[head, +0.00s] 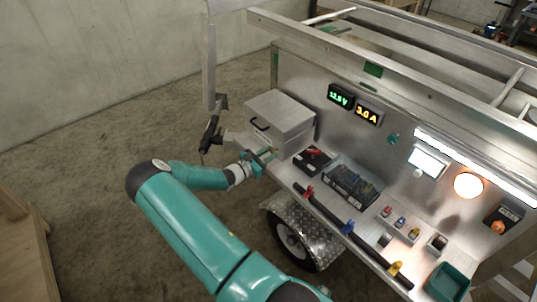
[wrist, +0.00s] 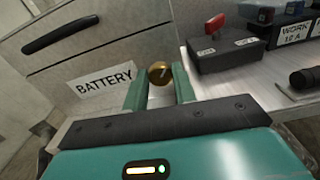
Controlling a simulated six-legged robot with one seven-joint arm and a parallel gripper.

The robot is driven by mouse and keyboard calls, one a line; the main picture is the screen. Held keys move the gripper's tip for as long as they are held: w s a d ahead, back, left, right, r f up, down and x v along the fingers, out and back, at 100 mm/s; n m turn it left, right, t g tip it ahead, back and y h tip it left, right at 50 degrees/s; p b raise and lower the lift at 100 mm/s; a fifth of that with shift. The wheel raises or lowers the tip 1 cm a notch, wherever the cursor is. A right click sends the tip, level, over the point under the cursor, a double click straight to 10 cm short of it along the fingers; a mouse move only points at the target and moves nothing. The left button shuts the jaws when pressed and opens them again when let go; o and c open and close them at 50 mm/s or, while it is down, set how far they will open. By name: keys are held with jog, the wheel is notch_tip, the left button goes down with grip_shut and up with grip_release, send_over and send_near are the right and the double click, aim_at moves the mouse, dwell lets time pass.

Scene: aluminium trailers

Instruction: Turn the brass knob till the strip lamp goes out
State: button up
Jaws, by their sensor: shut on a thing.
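The brass knob (wrist: 158,70) sits low on the front of a metal box labelled BATTERY, at its right end. My gripper (wrist: 160,78) is shut on the knob, one teal finger on each side of it. In the head view my gripper (head: 264,158) reaches the box's lower front, and the knob is hidden there. The strip lamp (head: 472,163) along the top right of the trailer's back panel glows white, so it is lit.
The metal box (head: 283,112) has a black handle. Right of it on the shelf are a black switch box with a red lever (head: 313,158), a fuse box (head: 352,182) and a thick cable with coloured clamps (head: 322,209). Displays show 12.8 V (head: 340,97) and 3.0 A (head: 368,115).

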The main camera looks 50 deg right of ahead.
jog(key=m, duration=0.4)
jog(key=shift+a, duration=0.1)
jog(key=o, duration=1)
jog(key=shift+a, duration=0.1)
jog(key=v, duration=1.3)
jog(key=shift+a, duration=0.25)
